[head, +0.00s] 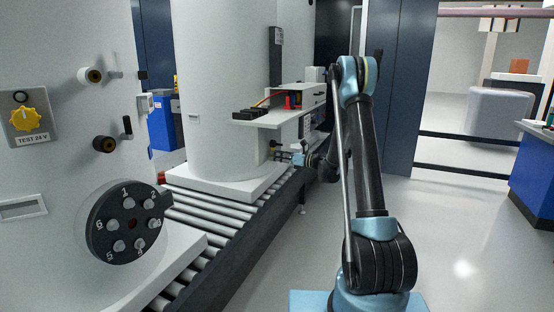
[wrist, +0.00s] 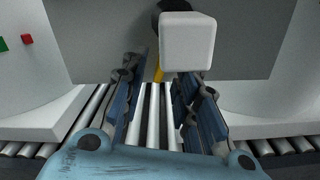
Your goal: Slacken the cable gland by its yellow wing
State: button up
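In the wrist view a narrow yellow piece (wrist: 158,70), which looks like the wing of the cable gland, shows between and beyond my fingertips. A white block (wrist: 187,42) covers part of it. A dark round part (wrist: 172,8), perhaps the gland body, shows behind the block at the top edge. My gripper (wrist: 160,80) is open, its two blue-grey fingers apart, with no contact on the yellow piece visible. In the head view my gripper (head: 298,158) is small, beside the lower right side of the far white tank (head: 215,100); the wing cannot be made out there.
A roller conveyor (head: 225,220) runs under the tanks. A shelf (head: 270,118) with small items juts out above my gripper. The near tank carries a numbered black disc (head: 128,222) and a yellow knob (head: 26,118) marked TEST 24V.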

grip_shut()
jog(key=shift+w, duration=0.1)
dwell(0.3)
jog(key=w+d+r+n, duration=0.1)
jog(key=w+r+n, duration=0.1)
jog(key=n, duration=0.7)
jog(key=w+d+r+n, duration=0.1)
jog(key=w+n, duration=0.3)
jog(key=n, duration=0.4)
jog(key=shift+r+n, duration=0.35)
jog(key=shift+n, duration=0.05)
jog(key=shift+d, duration=0.1)
dwell(0.3)
